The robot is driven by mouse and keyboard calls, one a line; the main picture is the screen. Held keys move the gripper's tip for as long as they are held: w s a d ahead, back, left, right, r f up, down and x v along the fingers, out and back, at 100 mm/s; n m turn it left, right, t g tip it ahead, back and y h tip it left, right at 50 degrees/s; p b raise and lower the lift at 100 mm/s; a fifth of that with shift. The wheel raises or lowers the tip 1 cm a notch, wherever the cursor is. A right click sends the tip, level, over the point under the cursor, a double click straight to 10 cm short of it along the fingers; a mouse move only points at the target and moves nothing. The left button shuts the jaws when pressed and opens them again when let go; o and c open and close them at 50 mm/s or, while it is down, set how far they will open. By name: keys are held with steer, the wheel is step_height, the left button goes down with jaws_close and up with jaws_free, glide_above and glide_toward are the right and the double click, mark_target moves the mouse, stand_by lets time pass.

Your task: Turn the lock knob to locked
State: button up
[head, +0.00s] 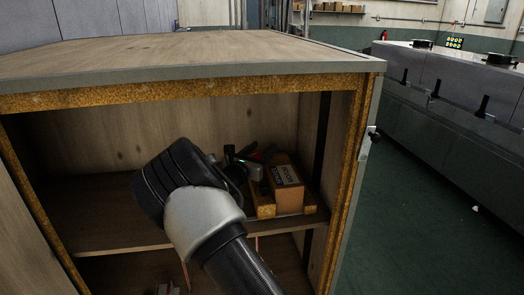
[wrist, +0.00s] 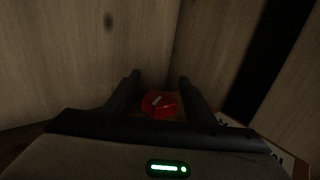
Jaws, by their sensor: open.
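A red knob (wrist: 158,107) with a pale mark across its top shows between my fingers in the wrist view. The mark runs slantwise; I cannot tell which setting it shows. My gripper (wrist: 160,80) is open, its two dark fingers on either side of the knob, apart from it as far as I can see. In the head view my gripper (head: 246,160) is inside the wooden cabinet above the shelf, by a brown box with a label (head: 286,175).
The wooden cabinet (head: 200,75) closes around my arm with its top, side walls and back. Its shelf (head: 110,238) runs below my gripper. Small items lie below the shelf. Green floor (head: 430,225) is open to the right, before a grey machine (head: 450,85).

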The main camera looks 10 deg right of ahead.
steer(key=shift+w, duration=0.1)
steer(key=c, duration=1)
steer(key=shift+d+m+g+h+p, duration=0.1)
steer(key=shift+m+g+h+p, duration=0.2)
steer(key=shift+h, duration=0.1)
steer(key=shift+d+m+g+h+p, duration=0.1)
steer(key=shift+m+g+h+p, duration=0.25)
steer(key=shift+m+g+h, duration=0.2)
steer(key=shift+s+d+m+g+h, duration=0.15)
steer(key=shift+s+m+g+h, duration=0.15)
steer(key=shift+m+g+h, duration=0.35)
steer(key=shift+s+d+f+m+g+h, duration=0.1)
steer(key=shift+s+m+g+h, duration=0.05)
steer(key=shift+m+g+h, duration=0.4)
steer(key=shift+s+d+f+m+g+h, duration=0.15)
steer(key=shift+m+g+h, duration=0.15)
steer(key=shift+g, duration=0.35)
steer(key=shift+s+r+m+g+h+b, duration=0.2)
steer(key=shift+m+g+h+b, duration=0.25)
steer(key=shift+g, duration=0.45)
